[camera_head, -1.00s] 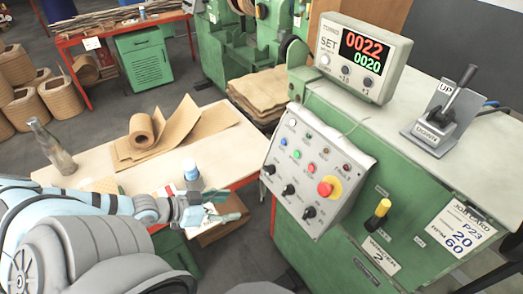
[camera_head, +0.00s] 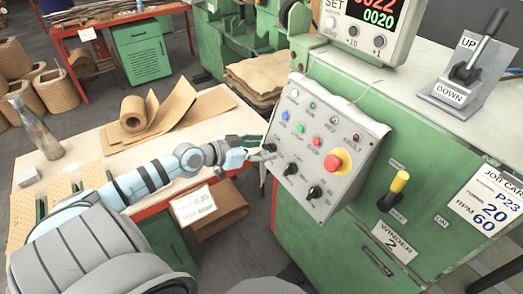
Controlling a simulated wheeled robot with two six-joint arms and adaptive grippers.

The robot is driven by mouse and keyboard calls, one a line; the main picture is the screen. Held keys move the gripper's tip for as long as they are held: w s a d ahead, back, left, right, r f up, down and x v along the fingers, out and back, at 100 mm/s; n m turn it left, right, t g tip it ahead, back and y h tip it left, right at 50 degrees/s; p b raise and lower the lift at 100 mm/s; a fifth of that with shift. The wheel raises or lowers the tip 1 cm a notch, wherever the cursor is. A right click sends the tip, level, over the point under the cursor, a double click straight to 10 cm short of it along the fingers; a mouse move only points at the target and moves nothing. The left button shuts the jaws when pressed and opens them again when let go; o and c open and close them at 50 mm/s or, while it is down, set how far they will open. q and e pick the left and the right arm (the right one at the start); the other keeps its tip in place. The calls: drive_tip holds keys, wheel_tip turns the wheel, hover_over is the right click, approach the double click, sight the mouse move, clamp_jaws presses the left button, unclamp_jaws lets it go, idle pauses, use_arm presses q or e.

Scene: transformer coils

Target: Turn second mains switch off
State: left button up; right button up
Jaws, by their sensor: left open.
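The green winder cabinet (camera_head: 335,235) carries a sloped grey control panel (camera_head: 350,125). The panel has small coloured buttons, a red emergency button (camera_head: 333,162) on a yellow base and black rotary knobs (camera_head: 291,169), (camera_head: 315,192). A yellow-handled switch lever (camera_head: 394,189) is on the cabinet front, handle tilted up and right, above the "WINDER 2" label. I cannot read which control is the mains switch. My left gripper (camera_head: 267,148) is open and empty at the panel's left edge, partly over the leftmost knob. I cannot tell whether it touches. My right gripper is out of view.
A grey UP/DOWN lever (camera_head: 468,70) stands on the cabinet top, and a counter box (camera_head: 365,28) is behind the panel. A worktable (camera_head: 95,150) with a paper roll (camera_head: 137,112) and a glass bottle (camera_head: 35,128) lies left. Dark floor shows between table and cabinet.

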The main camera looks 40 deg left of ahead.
use_arm(q)
drive_tip(key=c, duration=1.2)
drive_tip(key=shift+o, duration=0.2)
drive_tip(key=shift+n, duration=0.4)
drive_tip(key=n+p, duration=0.1)
drive_tip(key=n, duration=0.2)
drive_tip(key=shift+a+r+n+p, duration=0.1)
drive_tip(key=shift+a+n+p, duration=0.05)
drive_tip(key=shift+n+p, duration=0.15)
drive_tip(key=n+p, duration=0.1)
drive_tip(key=n, duration=0.3)
drive_tip(key=shift+n+p, duration=0.3)
drive_tip(key=n+p, duration=0.2)
drive_tip(key=n, duration=0.3)
drive_tip(key=shift+a, duration=0.1)
drive_tip(key=shift+f+n+p, duration=0.15)
drive_tip(key=shift+n+p, duration=0.15)
drive_tip(key=shift+n, duration=0.7)
drive_tip(key=shift+f+n+p, duration=0.1)
drive_tip(key=shift+n+p, duration=0.2)
drive_tip(key=shift+n, duration=0.7)
drive_tip(key=o, duration=1.2)
drive_tip(key=shift+c, duration=0.2)
